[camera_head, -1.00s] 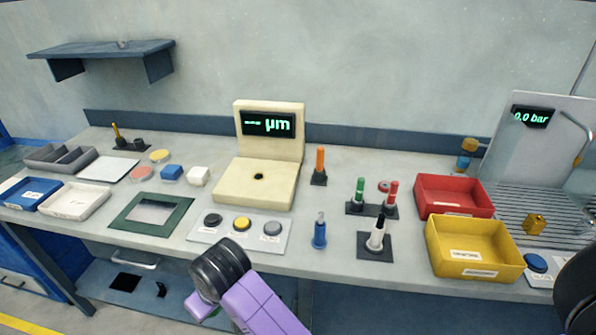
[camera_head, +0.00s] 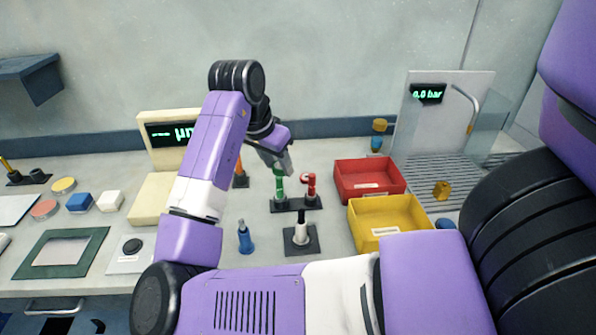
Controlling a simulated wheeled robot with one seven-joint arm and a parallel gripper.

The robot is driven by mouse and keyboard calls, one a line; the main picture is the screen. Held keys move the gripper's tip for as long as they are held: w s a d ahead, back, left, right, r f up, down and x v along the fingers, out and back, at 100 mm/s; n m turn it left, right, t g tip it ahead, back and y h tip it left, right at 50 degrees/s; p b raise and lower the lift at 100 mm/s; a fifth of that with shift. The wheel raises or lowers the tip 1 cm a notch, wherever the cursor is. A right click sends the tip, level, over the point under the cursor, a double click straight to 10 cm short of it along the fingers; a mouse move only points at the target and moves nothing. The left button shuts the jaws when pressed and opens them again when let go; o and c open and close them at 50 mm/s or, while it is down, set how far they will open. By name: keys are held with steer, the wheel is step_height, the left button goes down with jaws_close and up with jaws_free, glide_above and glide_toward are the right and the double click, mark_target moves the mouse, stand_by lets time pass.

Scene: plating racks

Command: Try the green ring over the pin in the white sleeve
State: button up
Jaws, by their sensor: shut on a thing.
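My gripper (camera_head: 286,168) is shut at the double stand, against the top of the green-handled gauge (camera_head: 279,189). Its fingers hold something small. I take it to be the green ring, but the fingers hide most of it and its outline merges with the green handle. The white sleeve (camera_head: 300,233) stands upright on a dark square base (camera_head: 301,249), with a dark pin (camera_head: 301,215) rising from its top. It is in front of the double stand, below and a little right of my gripper, and apart from it.
A red-handled gauge (camera_head: 311,186) stands close right of my gripper, with a red ring beside it. A blue bottle-shaped piece (camera_head: 245,238) is left of the sleeve. A yellow bin (camera_head: 385,232) and a red bin (camera_head: 368,187) are to the right. My arm hides part of the bench.

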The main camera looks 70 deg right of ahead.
mark_target(301, 211)
steer(key=s+a+f+m+g, duration=0.1)
steer(key=s+a+m, duration=0.1)
steer(key=s, duration=0.3)
steer(key=shift+s+m, duration=0.4)
steer(key=shift+m, duration=0.2)
steer(key=shift+y, duration=0.3)
steer(key=shift+w+a+f+b, duration=0.1)
steer(key=shift+f+b, duration=1.25)
steer(key=shift+f, duration=0.8)
steer(key=shift+w+f+b, duration=0.1)
steer(key=shift+f+b, duration=1.25)
steer(key=shift+f, duration=0.75)
steer(key=shift+f, duration=0.3)
steer(key=shift+r, duration=0.1)
steer(key=shift+s+r+p, duration=0.1)
steer(key=shift+r+p, duration=1.5)
steer(key=shift+r, duration=0.35)
